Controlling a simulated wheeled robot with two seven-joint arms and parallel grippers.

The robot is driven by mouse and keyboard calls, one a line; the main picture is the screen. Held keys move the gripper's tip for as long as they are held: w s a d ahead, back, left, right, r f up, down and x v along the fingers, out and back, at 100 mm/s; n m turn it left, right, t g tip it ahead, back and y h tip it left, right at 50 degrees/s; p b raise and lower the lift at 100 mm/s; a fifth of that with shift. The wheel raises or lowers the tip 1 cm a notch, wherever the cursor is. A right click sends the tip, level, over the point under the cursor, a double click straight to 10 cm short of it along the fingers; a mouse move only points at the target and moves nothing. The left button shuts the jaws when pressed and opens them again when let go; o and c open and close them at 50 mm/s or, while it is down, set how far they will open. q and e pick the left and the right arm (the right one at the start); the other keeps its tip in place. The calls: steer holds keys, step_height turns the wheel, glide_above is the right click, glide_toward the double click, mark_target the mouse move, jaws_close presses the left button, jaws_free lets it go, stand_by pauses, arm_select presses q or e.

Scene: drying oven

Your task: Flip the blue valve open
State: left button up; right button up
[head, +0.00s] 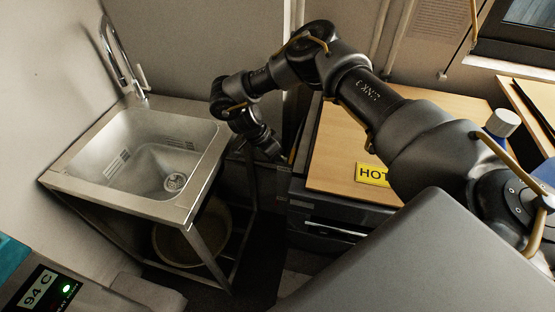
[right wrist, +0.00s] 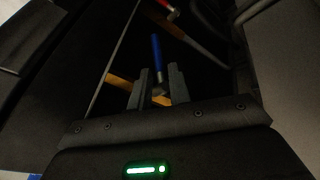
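In the right wrist view, the blue valve (right wrist: 156,50) shows as a slim blue lever with a metallic lower end. It points up the picture, just beyond my right gripper (right wrist: 160,76). The gripper's two dark fingers stand apart, one on each side of the line of the lever's lower end. I cannot tell whether they touch it. In the head view, my right gripper (head: 276,152) points down into the dark gap between the sink and the wooden-topped cabinet. The blue valve is not visible in that view. My left gripper is not in view.
A steel sink (head: 145,155) on a frame stands left of the gripper, with a bucket (head: 190,238) below. The cabinet top (head: 335,160) at right carries a yellow HOT sign (head: 373,174). A red-handled part (right wrist: 173,11) lies beyond the blue lever.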

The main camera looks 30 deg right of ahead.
steer(key=c, duration=0.4)
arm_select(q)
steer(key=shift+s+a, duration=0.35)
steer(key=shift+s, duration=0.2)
arm_select(e)
jaws_close()
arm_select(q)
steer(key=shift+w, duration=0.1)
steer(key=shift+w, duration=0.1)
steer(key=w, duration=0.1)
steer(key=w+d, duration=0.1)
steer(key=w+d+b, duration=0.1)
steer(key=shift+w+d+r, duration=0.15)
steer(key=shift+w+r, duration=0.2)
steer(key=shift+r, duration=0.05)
arm_select(e)
steer(key=g+y, duration=0.2)
steer(key=y, duration=0.1)
steer(key=shift+r+n+g, duration=0.15)
steer(key=shift+n+g, duration=0.15)
steer(key=shift+n, duration=0.1)
